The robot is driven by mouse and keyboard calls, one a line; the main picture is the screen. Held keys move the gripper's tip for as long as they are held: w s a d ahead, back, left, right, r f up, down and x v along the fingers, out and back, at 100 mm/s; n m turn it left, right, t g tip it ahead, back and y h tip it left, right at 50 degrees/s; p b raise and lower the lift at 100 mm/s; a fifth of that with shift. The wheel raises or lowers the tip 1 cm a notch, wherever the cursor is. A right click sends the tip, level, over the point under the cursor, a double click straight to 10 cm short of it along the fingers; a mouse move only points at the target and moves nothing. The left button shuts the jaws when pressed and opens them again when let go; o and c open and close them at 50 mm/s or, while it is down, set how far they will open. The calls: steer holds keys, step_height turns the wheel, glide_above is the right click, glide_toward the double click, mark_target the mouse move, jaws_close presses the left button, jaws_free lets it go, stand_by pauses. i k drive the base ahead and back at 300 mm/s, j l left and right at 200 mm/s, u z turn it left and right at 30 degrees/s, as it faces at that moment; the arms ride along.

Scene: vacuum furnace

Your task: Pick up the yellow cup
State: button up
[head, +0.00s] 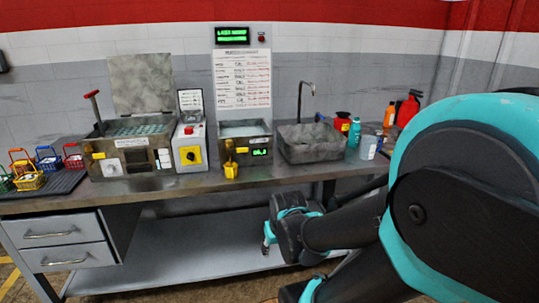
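A small yellow cup-like object (231,171) stands at the front edge of the workbench (190,183), below the middle basin unit (258,133). A yellow part shows just above it; I cannot tell whether the two are joined. My gripper (268,243) is low in front of the bench, to the right of the yellow object and below it, clearly apart from it. The gripper is small and partly hidden by my arm, so its fingers cannot be made out.
Left on the bench are several coloured wire baskets (48,160) on a dark mat and a bath with a raised lid (142,83). A control box (190,145) stands left of the middle basin. A sink (311,143) and several bottles (388,115) are right. A lower shelf (165,250) is empty.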

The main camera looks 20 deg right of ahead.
mark_target(231, 170)
steer(key=l+u, duration=0.1)
steer(key=u, duration=1.2)
steer(key=k+l+u, duration=0.25)
steer(key=k+l, duration=0.15)
steer(key=l, duration=0.2)
